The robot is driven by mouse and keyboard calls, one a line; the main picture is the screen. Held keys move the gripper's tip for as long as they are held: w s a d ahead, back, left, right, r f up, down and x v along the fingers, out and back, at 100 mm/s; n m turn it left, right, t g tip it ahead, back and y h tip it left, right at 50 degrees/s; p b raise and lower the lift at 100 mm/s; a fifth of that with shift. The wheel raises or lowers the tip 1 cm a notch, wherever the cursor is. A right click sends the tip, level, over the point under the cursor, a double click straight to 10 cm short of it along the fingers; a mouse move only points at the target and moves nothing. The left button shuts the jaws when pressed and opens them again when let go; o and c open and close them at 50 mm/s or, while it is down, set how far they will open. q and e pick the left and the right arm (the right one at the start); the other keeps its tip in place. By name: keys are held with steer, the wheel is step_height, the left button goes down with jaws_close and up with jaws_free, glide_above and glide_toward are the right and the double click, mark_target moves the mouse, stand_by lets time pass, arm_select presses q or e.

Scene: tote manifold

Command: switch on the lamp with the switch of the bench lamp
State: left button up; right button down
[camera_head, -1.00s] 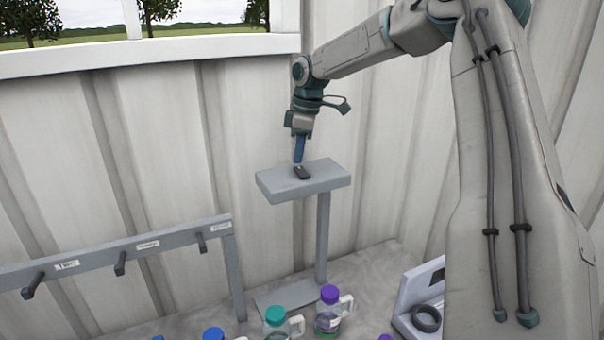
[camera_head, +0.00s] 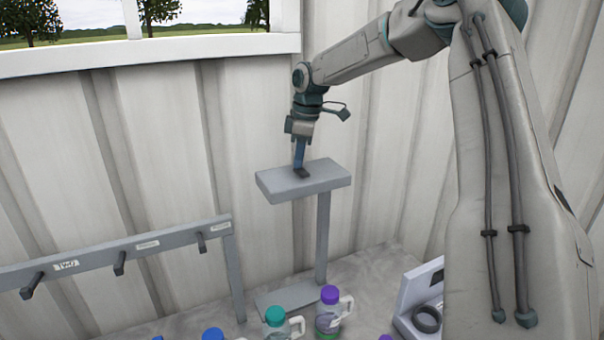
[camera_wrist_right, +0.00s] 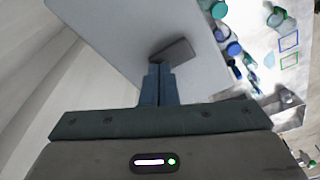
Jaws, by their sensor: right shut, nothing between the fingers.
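The bench lamp is a grey post with a flat grey head (camera_head: 325,182) on top. A small dark switch (camera_head: 303,173) sits on the head's upper face. My right gripper (camera_head: 299,167) is shut and empty, pointing down, with its blue fingertips at the switch and partly covering it. In the right wrist view the shut fingertips (camera_wrist_right: 160,66) meet the near left end of the dark switch (camera_wrist_right: 175,52); I cannot tell how hard they touch. Whether the lamp is lit cannot be told. My left gripper is not in view.
A grey rail (camera_head: 150,243) with pegs and labels stands at the left. Bottles with teal (camera_head: 276,315) and purple (camera_head: 329,294) caps stand below the lamp head. A pale holder with a dark ring (camera_head: 427,319) is at the right. The corrugated wall (camera_head: 180,150) is close behind.

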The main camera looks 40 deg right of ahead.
step_height(320, 180, up, 2)
steer(key=shift+p, duration=0.5)
steer(key=shift+r, duration=2.5)
steer(key=shift+f, duration=0.1)
